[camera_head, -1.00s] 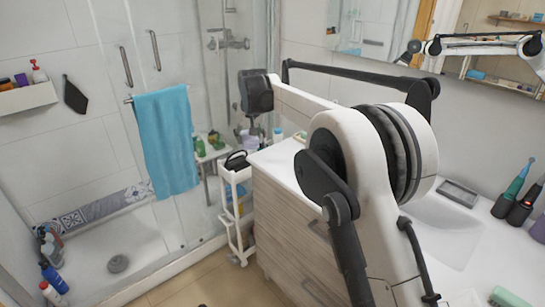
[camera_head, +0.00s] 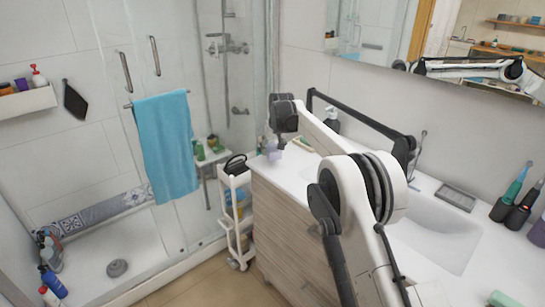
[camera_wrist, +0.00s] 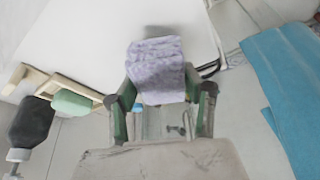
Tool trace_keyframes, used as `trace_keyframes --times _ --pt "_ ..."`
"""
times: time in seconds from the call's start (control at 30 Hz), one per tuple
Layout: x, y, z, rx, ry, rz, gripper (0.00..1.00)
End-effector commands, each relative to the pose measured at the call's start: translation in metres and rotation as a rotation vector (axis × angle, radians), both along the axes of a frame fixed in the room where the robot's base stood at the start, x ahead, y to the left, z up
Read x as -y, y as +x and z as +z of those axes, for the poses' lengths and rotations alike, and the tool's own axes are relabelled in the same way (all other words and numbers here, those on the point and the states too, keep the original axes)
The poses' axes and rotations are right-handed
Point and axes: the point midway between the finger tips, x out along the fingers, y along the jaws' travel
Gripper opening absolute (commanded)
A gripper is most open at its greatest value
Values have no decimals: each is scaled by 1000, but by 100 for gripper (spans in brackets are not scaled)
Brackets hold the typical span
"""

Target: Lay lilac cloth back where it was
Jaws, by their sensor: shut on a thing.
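The lilac cloth (camera_wrist: 156,66) is a small folded bundle between the fingertips of my gripper (camera_wrist: 158,92) in the wrist view. The gripper is shut on it. In the head view the cloth (camera_head: 274,153) shows as a small lilac patch below my gripper (camera_head: 277,142), near the far end of the white counter (camera_head: 300,168). The fingers are small and partly hidden there. I cannot tell whether the cloth touches the counter.
A green soap bar (camera_wrist: 72,102) in a wooden dish and a dark pump bottle (camera_wrist: 32,122) stand on the counter beside the gripper. A white trolley (camera_head: 232,190) stands at the counter's end. A blue towel (camera_head: 166,145) hangs on the shower glass.

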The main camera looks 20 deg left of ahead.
Motion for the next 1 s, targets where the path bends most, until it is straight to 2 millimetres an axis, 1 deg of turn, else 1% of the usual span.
trace_keyframes --times 0.13,0.23,0.63,0.67,0.8,1.0 --pt "0 0 -20 0 0 0 23" --pt "0 0 -31 0 0 0 23" --pt "0 0 -38 0 0 0 23" --pt "0 0 -38 0 0 0 45" --pt "0 0 -37 0 0 0 63" --pt "0 0 -37 0 0 0 63"
